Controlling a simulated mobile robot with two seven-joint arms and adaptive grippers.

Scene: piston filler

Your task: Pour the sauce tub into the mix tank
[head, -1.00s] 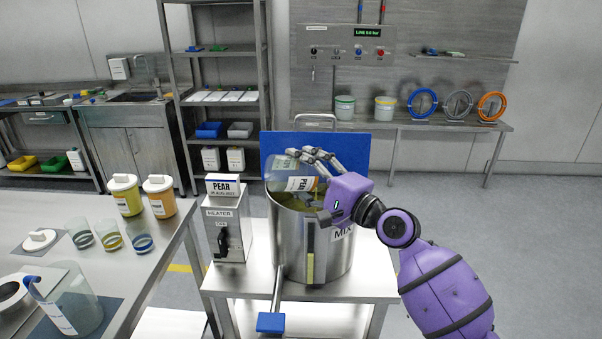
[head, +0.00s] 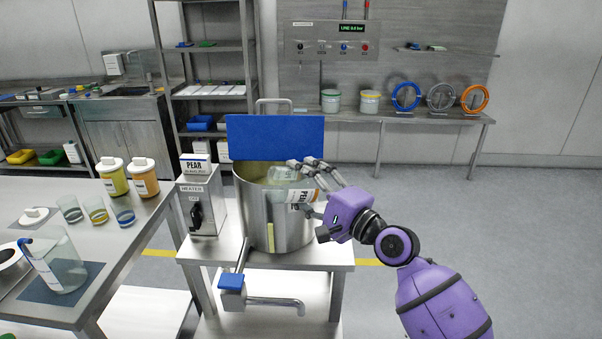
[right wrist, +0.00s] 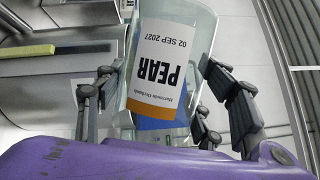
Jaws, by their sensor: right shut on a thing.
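The clear sauce tub (head: 285,174), labelled PEAR with an orange band, is tipped on its side above the right part of the mix tank's mouth. My right gripper (head: 306,183) is shut on it from the right. The right wrist view shows the tub (right wrist: 203,38) between the fingers (right wrist: 160,105), its label upside down; its walls look clear, with no clear sign of sauce inside. The steel mix tank (head: 252,205) stands open on a steel stand, pale yellowish inside. How much it holds cannot be told. My left gripper is out of view.
A blue panel (head: 275,138) stands upright behind the tank. A heater box (head: 203,205) with a PEAR card is left of it. A blue-ended lever (head: 231,281) and outlet pipe are in front. The left table (head: 95,255) holds orange-yellow tubs, glasses and a clear jug (head: 62,262).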

